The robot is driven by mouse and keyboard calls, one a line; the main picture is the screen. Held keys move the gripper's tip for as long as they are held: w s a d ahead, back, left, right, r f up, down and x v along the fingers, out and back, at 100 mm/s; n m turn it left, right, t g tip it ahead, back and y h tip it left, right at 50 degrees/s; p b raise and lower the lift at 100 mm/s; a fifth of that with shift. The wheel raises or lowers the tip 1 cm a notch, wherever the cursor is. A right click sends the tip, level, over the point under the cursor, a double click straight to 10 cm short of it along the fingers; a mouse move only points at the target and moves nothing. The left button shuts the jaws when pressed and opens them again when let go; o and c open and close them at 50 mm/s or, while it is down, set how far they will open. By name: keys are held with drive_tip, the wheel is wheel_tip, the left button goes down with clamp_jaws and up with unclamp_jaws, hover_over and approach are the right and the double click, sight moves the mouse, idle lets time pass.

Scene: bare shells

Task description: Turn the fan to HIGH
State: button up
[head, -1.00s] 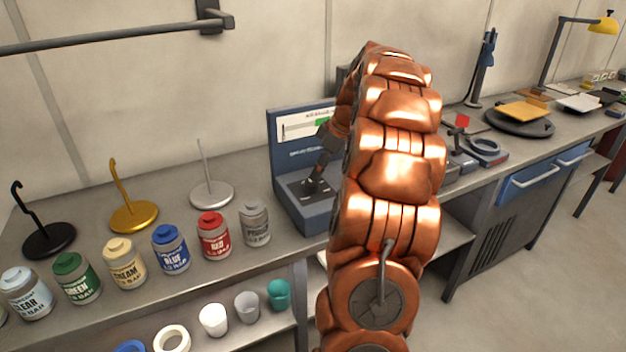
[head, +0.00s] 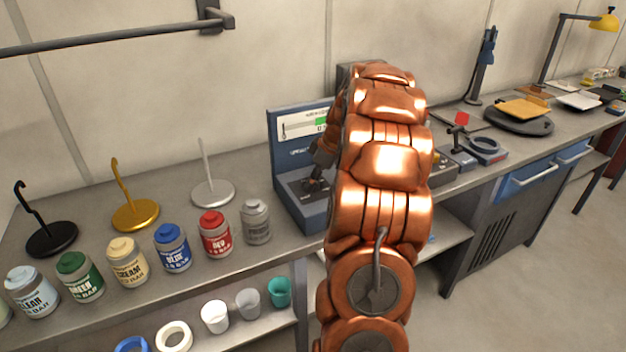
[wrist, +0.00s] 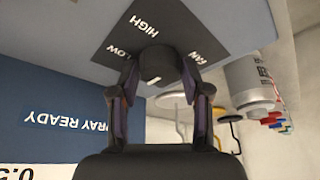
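The fan knob (wrist: 160,64) is a dark round knob with a small white mark, on a dark plate (wrist: 110,57) lettered HIGH, LOW and FAN. The wrist picture shows it rotated. I cannot tell which setting the mark points to. My gripper (wrist: 162,68) has one finger on each side of the knob, and both fingertips appear to touch it. In the head view, the blue unit (head: 283,202) carries this plate at its base and has an upright back with a white display (head: 293,127). My gripper (head: 317,180) is over the base there, and my arm hides the unit's right side.
Paint cans, including a grey can (head: 256,222) and a red can (head: 215,234), stand left of the unit. Hooked stands, including a silver one (head: 213,193), are behind them. Cups sit on the lower shelf (head: 262,325). A black turntable (head: 519,121) is farther right.

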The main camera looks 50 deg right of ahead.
drive_tip(key=c, duration=0.7)
drive_tip(key=shift+o, duration=0.2)
